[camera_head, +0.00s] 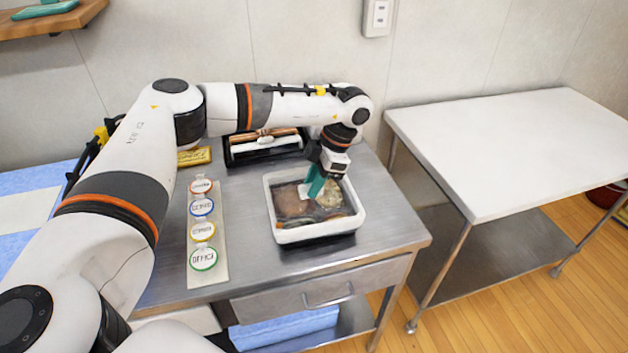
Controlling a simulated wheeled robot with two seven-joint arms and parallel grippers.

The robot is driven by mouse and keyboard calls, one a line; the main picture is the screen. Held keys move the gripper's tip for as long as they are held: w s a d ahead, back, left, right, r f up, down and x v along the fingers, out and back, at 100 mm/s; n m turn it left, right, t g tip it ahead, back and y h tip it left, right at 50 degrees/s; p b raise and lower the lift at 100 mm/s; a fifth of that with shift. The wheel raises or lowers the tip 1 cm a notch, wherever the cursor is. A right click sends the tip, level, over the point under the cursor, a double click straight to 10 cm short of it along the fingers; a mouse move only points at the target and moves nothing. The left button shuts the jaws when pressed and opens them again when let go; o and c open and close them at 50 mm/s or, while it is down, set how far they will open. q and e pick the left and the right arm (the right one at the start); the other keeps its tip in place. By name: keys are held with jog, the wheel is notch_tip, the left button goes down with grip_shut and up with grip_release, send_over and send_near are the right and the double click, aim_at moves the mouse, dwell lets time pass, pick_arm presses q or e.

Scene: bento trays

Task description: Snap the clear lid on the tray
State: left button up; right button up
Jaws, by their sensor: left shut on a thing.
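The clear lid (353,219) has a broad whitish rim and lies over the tray on the steel table. Food in brown and pale tones shows through its clear middle. The dark edge of the tray (322,242) shows below the lid's front rim; I cannot tell whether the rim is seated all round. My left gripper (311,192) points down with teal fingers at the middle of the lid. It is shut on the lid, whose gripped part is mostly hidden by the fingers. My right gripper is not in view.
A white strip with several round labelled discs (203,231) lies left of the tray. A black container (231,152) stands behind, beside a yellow box (194,156). The steel table (392,237) is bare at the right. A separate white-topped table (510,145) stands farther right, empty.

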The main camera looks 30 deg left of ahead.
pick_arm(q)
jog(key=shift+f, duration=0.1)
jog(key=shift+f+b, duration=0.6)
jog(key=shift+f, duration=0.35)
jog(key=shift+f, duration=0.15)
dwell(0.3)
jog(key=o, duration=1.6)
